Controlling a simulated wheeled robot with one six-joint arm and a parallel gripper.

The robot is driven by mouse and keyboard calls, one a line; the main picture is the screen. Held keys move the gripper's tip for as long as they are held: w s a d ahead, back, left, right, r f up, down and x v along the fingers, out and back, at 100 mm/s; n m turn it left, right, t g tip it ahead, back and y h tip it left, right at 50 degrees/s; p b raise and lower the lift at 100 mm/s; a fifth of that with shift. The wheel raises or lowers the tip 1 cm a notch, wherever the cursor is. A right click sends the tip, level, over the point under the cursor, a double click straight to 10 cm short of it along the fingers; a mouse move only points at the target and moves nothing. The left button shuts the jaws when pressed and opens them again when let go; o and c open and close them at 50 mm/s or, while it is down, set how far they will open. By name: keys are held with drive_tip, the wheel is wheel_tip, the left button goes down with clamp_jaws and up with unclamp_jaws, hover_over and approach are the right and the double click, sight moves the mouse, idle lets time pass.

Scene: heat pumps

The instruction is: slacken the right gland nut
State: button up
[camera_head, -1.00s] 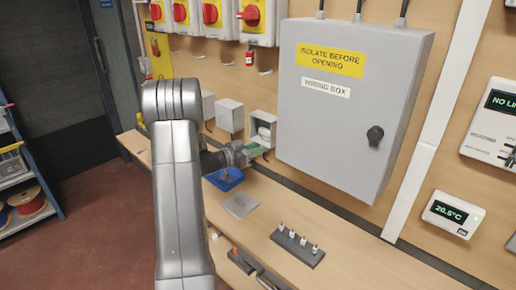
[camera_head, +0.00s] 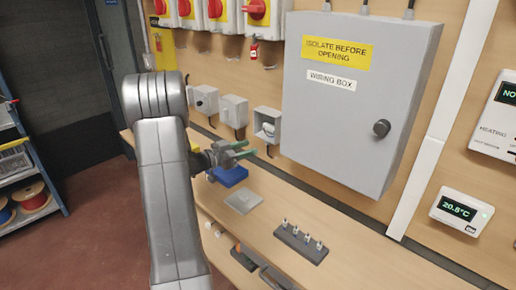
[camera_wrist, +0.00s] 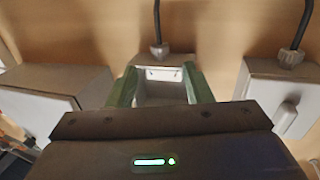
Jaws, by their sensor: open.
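My gripper (camera_head: 243,151) is open and empty, with green fingers. In the head view it is in front of and below a row of small grey boxes. In the wrist view its fingers (camera_wrist: 160,88) frame an open-fronted box (camera_wrist: 155,98) with a pale inside. A grey gland nut (camera_wrist: 158,51) sits on that box's edge around a dark cable, beyond the fingertips and apart from them. A second gland nut (camera_wrist: 292,58) sits at the right on a box with a raised handle (camera_wrist: 285,113). I cannot tell which of these is the right gland nut.
A grey wiring box (camera_head: 352,100) juts from the wooden wall to the right of the small boxes. On the bench below are a blue tray (camera_head: 232,179), a grey plate (camera_head: 243,202) and a dark rack (camera_head: 300,243) with several small pegs. Red-and-yellow isolators (camera_head: 258,12) hang above.

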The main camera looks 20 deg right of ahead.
sight(265, 143)
drive_tip(key=a+b, duration=0.1)
drive_tip(key=a, duration=0.6)
drive_tip(key=shift+s, duration=0.4)
drive_tip(key=d+p, duration=0.1)
drive_tip(key=d, duration=0.3)
drive_tip(key=w+d+p, duration=0.1)
drive_tip(key=d, duration=0.3)
drive_tip(key=d+p, duration=0.1)
drive_tip(key=d, duration=0.3)
drive_tip(key=shift+w+d, duration=0.2)
drive_tip(key=shift+d, duration=0.6)
